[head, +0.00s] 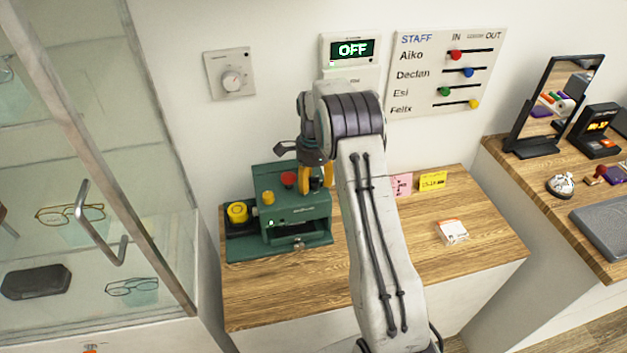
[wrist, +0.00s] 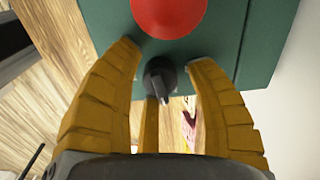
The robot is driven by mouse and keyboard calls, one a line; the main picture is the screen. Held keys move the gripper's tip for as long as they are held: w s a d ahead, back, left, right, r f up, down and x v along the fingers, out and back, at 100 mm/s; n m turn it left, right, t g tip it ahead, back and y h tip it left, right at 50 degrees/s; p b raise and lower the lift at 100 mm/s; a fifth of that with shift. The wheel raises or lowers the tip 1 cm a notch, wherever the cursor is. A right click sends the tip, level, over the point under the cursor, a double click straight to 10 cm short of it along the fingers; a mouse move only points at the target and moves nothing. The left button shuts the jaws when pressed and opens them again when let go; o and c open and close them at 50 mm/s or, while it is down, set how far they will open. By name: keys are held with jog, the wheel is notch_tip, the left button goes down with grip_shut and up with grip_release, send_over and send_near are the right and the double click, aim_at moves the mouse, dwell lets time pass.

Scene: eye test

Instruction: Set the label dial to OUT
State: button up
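The green machine (head: 291,215) stands on the wooden counter, with a red button (head: 288,179) and a yellow knob (head: 267,198) on top. In the wrist view a small black dial (wrist: 159,77) sits on the green surface close to the large red button (wrist: 169,12). I take it for the label dial; its markings are not readable, and in the head view my gripper hides it. My gripper (head: 316,181) is over the right part of the machine. In the wrist view its yellow fingers (wrist: 164,58) stand apart on either side of the dial, with gaps visible.
A yellow roll (head: 237,211) is left of the machine. Pink (head: 401,185) and yellow (head: 433,181) notes and a small box (head: 453,231) are right on the counter (head: 390,275). A glass cabinet (head: 100,170) is at left. A wall display (head: 352,49) reads OFF.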

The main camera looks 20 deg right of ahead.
aim_at(313, 177)
grip_shut()
jog(key=shift+n+b, duration=0.55)
jog(key=shift+n, duration=1.75)
jog(key=shift+o, duration=1)
grip_release()
jog(key=shift+r, duration=0.1)
notch_tip(313, 177, up, 12)
